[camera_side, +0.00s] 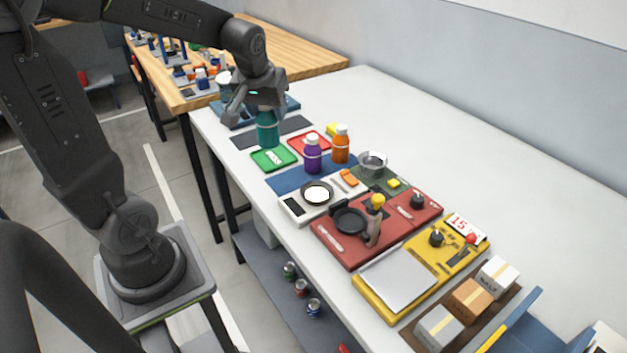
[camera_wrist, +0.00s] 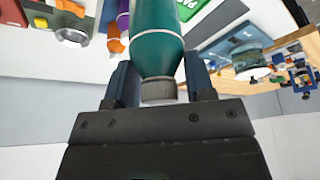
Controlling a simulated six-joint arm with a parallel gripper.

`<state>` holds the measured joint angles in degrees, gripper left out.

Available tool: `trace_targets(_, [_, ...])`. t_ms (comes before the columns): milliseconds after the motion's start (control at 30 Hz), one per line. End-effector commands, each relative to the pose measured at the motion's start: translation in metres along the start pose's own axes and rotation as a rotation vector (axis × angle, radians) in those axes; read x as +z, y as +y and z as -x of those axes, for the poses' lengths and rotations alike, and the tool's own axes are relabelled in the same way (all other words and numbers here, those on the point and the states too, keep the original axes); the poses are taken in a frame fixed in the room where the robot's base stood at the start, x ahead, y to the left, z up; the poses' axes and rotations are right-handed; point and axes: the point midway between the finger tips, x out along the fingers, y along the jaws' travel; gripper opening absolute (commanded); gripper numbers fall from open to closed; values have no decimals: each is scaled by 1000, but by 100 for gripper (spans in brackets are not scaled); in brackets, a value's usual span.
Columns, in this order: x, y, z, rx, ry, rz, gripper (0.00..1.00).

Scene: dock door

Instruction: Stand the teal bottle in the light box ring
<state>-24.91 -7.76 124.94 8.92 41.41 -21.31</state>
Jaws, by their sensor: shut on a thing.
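The teal bottle (camera_side: 267,131) is upright under my gripper (camera_side: 262,104), which is shut on its upper end. In the wrist view the teal body (camera_wrist: 158,50) and grey cap (camera_wrist: 158,91) lie between the two fingers (camera_wrist: 160,82). The bottle's base is beside the green tray, near the dark mat; I cannot tell whether it touches the table. What looks like the light box (camera_side: 293,208), a white panel with a dark screen, lies nearer the table's middle. Its dark-rimmed ring (camera_side: 317,193) looks bright and empty, apart from the bottle.
A green tray (camera_side: 273,158), red tray (camera_side: 309,143) and metal bowl (camera_side: 373,163) are close by. A red stove panel (camera_side: 352,249) adjoins the box. The table's back is clear.

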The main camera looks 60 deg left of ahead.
Motion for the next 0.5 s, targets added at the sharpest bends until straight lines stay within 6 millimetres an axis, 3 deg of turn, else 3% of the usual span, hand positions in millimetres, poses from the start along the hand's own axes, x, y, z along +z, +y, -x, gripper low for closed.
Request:
trace_targets(300, [23,67,-33,3,-4,-14,21])
trace_targets(500, [34,102,-51,2,-2,-11,21])
